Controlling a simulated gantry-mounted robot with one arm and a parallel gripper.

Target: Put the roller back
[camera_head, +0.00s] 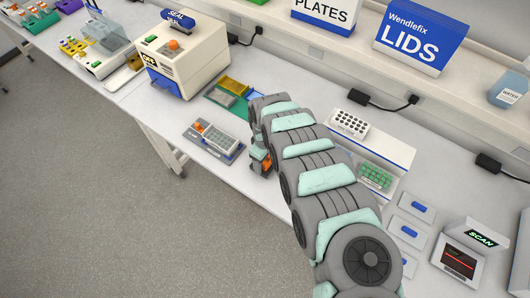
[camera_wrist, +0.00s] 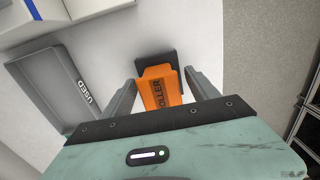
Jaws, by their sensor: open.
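The roller (camera_wrist: 162,88) is an orange block with dark lettering in the wrist view. A dark grey piece (camera_wrist: 157,58) shows just beyond it; I cannot tell if that is part of the roller or its holder. My gripper (camera_wrist: 163,85) is open, with one finger on each side of the roller. In the head view my gripper (camera_head: 261,160) is low over the bench's front edge, mostly hidden by my arm. A bit of orange shows there.
A grey bin (camera_wrist: 48,88) labelled USED lies left of my gripper. In the head view a tray with a white plate (camera_head: 219,139) sits to the left, before a sealing machine (camera_head: 183,58).

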